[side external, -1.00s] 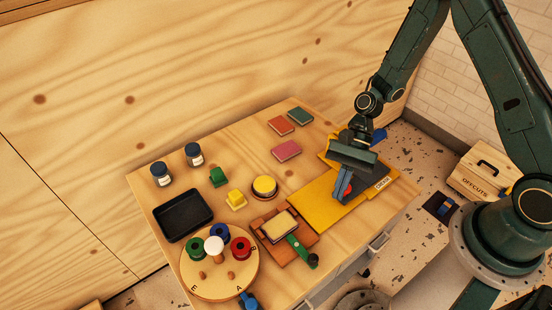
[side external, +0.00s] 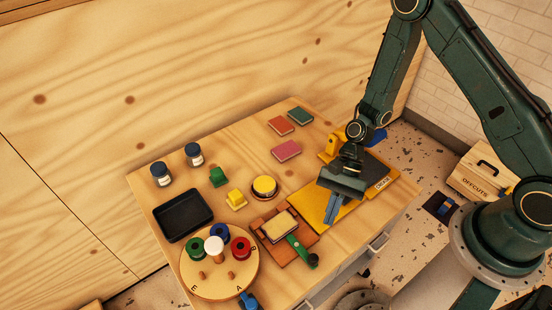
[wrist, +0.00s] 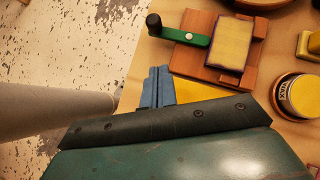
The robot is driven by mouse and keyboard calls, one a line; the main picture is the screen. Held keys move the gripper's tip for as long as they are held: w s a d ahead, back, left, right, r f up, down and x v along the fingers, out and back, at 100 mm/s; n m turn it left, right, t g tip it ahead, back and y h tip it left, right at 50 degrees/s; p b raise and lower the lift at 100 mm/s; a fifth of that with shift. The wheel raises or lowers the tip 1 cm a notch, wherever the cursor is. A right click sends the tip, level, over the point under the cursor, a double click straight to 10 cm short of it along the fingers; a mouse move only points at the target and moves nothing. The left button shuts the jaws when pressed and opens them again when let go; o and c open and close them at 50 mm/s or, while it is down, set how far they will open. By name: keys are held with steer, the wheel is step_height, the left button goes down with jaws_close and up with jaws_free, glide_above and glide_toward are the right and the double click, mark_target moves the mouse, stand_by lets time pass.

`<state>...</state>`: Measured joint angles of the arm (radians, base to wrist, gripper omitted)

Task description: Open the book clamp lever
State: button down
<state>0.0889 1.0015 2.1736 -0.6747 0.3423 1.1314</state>
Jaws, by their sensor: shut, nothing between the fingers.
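The book clamp is a reddish-brown wooden base (side external: 270,236) with a pale book block (side external: 279,227) on it. Its green lever (side external: 299,246) has a dark knob (side external: 313,261) at the near right end. In the wrist view the green lever (wrist: 192,37) lies across the base, its black knob (wrist: 154,22) pointing left, beyond the table edge side. My gripper (side external: 329,221) is shut and empty, pointing down over the yellow board, to the right of the clamp and apart from it. Its blue fingers (wrist: 157,75) show together in the wrist view, short of the lever.
A yellow press board (side external: 300,203) lies under my gripper. A round wooden stand with coloured spools (side external: 220,275), a black tray (side external: 183,215) and a wax tin (side external: 264,187) stand left of and behind the clamp. Small books (side external: 286,151) lie farther back.

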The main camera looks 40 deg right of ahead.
mark_target(302, 249)
steer(key=a+f, duration=0.1)
steer(key=s+a, duration=0.1)
steer(key=a, duration=0.1)
steer(key=s+a+f, duration=0.1)
steer(key=shift+a+f, duration=0.15)
steer(key=shift+f, duration=0.15)
steer(key=shift+s+a, duration=0.4)
steer(key=shift+a, duration=0.35)
